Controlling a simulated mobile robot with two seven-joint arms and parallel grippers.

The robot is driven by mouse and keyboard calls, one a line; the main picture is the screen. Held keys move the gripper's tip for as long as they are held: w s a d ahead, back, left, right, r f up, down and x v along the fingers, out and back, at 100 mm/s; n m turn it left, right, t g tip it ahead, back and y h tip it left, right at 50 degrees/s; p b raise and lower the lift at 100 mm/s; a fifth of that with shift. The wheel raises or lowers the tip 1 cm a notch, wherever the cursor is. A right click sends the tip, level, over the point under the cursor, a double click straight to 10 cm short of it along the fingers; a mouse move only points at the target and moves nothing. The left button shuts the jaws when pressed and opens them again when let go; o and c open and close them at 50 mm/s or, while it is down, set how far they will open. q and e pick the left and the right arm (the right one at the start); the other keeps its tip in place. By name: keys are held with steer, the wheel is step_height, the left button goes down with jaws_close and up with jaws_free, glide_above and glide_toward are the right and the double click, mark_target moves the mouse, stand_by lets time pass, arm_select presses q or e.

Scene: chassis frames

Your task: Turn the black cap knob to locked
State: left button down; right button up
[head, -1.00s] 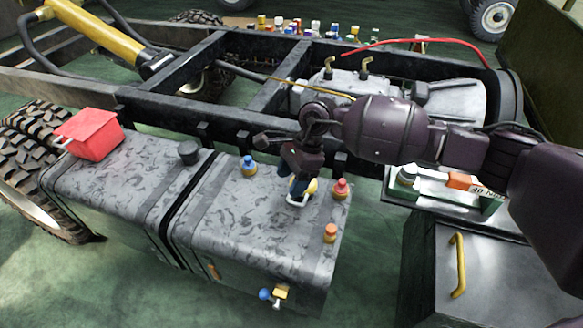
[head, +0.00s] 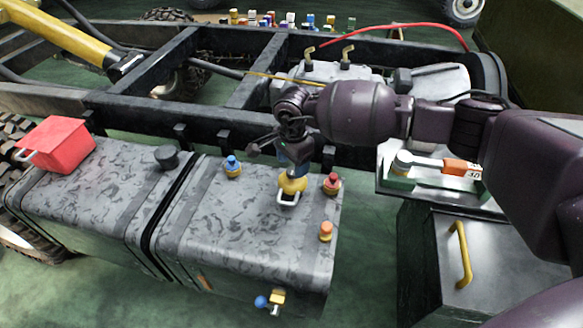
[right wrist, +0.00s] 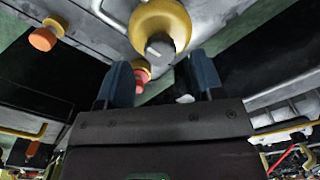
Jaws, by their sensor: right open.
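A dark grey knob (right wrist: 160,45) sits on a round yellow fitting (right wrist: 162,20) in the right wrist view. My right gripper (head: 292,172) points down over the yellow fitting. Its blue fingers (right wrist: 162,80) are apart and empty, with the knob just beyond the gap. My left gripper is out of view.
Blue (head: 232,164), red (head: 332,182) and orange (head: 326,230) knobs stand around the gripper on the same tank. A white loop (head: 288,199) lies close in front. A red box (head: 55,145) sits on the left tank (head: 90,210). The frame rail (head: 220,124) runs behind.

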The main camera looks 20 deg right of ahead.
steer(key=shift+f, duration=1.2)
steer(key=c, duration=0.9)
